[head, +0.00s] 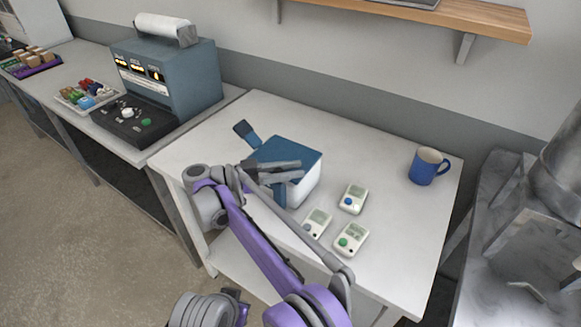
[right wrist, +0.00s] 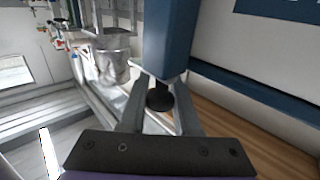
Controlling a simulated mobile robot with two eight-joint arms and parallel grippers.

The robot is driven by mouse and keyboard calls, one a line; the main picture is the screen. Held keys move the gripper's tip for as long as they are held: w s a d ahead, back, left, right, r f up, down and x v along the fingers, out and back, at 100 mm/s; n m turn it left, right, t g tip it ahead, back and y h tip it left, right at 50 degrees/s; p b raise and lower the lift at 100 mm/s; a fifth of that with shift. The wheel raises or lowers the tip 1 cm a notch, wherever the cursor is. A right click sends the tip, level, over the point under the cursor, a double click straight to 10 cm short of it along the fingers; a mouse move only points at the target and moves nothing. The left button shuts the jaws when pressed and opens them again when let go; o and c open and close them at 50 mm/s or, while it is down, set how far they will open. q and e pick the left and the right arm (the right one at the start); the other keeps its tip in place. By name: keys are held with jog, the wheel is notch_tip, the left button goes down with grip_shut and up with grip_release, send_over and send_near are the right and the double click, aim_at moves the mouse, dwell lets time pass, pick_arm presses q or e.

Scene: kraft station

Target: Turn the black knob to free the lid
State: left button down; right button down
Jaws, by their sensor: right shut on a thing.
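A white box (head: 308,186) with a blue lid (head: 300,148) stands on the white table. A blue flap (head: 245,131) sticks out at its back left, and another blue part hangs on its near side. My right gripper (head: 296,170) is at the near side of the box. In the right wrist view the black knob (right wrist: 160,97) sits between the fingers of my right gripper (right wrist: 160,108), below a blue part (right wrist: 168,40); the fingers are shut on it. In the head view the knob is hidden by the gripper. My left gripper is not in view.
Several small white devices, such as one with a blue button (head: 353,198), lie right of the box. A blue mug (head: 427,166) stands at the table's right. A grey-blue machine (head: 170,75) stands on the left bench. The table's back middle is clear.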

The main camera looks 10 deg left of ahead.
dwell(0.3)
jog(key=c, duration=0.7)
grip_release()
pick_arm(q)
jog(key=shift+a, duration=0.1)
